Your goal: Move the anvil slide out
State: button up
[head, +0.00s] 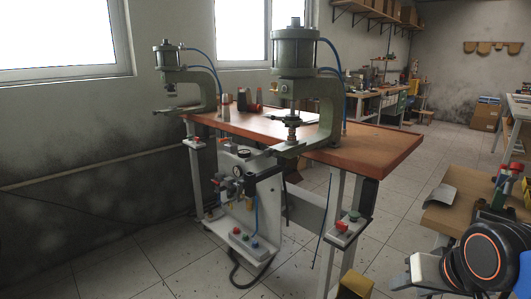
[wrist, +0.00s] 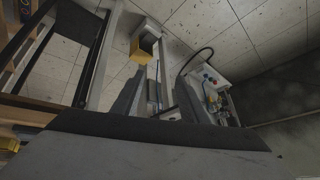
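Two green pneumatic presses stand on the brown-topped bench: a large one (head: 327,98) at the near side and a smaller one (head: 205,92) at the far left. The small press has a similar lower arm (head: 170,112). I cannot tell which part is the anvil slide or how far out it sits. My gripper (wrist: 160,86) shows in the wrist view with its two dark fingers apart and nothing between them. It points toward the floor and bench legs, away from the presses.
The bench top (head: 370,142) holds small cups and cones (head: 242,100). Below are gauges, a valve unit (head: 240,175), and a white button box (head: 250,243). A yellow pedal-like box (head: 355,284) is on the floor. A brown table (head: 450,210) stands at the right.

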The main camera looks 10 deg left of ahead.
aim_at(284, 146)
jog(key=w+a+r+m+t+y, duration=0.2)
jog(key=w+a+r+m+t, duration=0.1)
jog(key=w+a+r, duration=0.5)
jog(key=w+a+r+m+t+y, duration=0.2)
jog(key=w+a+r+m+y, duration=0.3)
jog(key=a, duration=0.6)
jog(key=w+a+r+m+t, duration=0.2)
jog(key=w+a+r+t, duration=0.15)
jog(key=w+a, duration=0.5)
jog(key=x, duration=1.7)
jog(key=shift+a, duration=0.4)
jog(key=shift+r+g, duration=0.1)
jog(key=shift+g, duration=0.15)
jog(key=shift+c, duration=0.4)
grip_shut()
